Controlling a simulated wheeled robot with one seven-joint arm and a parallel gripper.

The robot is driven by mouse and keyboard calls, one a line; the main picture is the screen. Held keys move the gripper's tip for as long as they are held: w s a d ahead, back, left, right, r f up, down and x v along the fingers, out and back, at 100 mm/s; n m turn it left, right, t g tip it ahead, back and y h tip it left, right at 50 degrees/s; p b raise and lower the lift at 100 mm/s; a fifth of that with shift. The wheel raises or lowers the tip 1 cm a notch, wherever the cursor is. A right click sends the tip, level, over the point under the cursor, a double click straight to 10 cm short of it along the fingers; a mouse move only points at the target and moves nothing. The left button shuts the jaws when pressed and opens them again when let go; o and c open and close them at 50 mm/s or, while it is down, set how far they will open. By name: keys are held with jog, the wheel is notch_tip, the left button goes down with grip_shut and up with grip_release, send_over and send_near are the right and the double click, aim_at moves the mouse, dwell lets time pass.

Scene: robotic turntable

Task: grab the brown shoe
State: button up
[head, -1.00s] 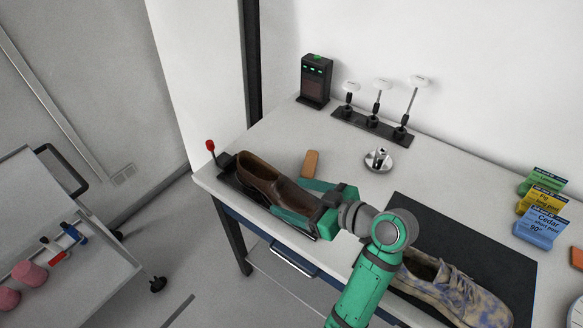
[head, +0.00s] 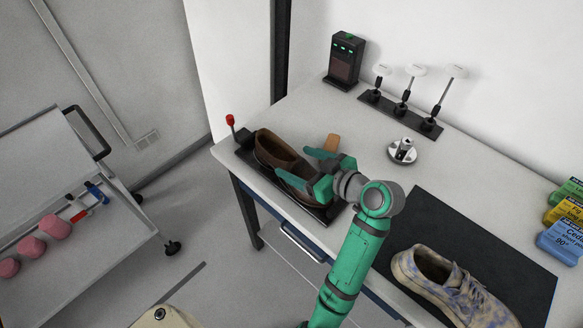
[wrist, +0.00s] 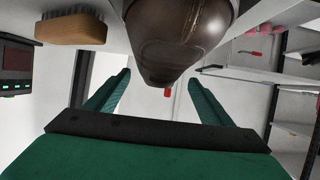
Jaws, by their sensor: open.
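The brown shoe (head: 270,148) lies on a black stand (head: 328,214) at the left end of the table, its toe toward my gripper. My gripper (head: 303,167) is open at the toe end, with green fingers pointing along the shoe. The near finger hides part of the shoe's front in the head view. In the wrist view the shoe's rounded toe (wrist: 170,55) hangs at the top, between the directions of the two fingers (wrist: 158,82). I cannot tell whether the fingers touch it.
A patterned shoe (head: 440,280) stands on a dark mat (head: 520,260) at right. A wooden brush (wrist: 75,28) lies beside the brown shoe. A red-knobbed lever (head: 230,120) rises by the stand. A round metal fixture (head: 402,151) and a black device (head: 345,60) are behind.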

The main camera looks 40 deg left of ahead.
aim_at(297, 162)
jog(key=x, duration=0.3)
jog(key=shift+w, duration=0.1)
jog(key=shift+w+f, duration=0.1)
jog(key=shift+w, duration=0.05)
jog(key=shift+d, duration=0.15)
jog(key=c, duration=1.4)
jog(key=shift+s+a, duration=0.25)
jog(key=shift+a, duration=0.1)
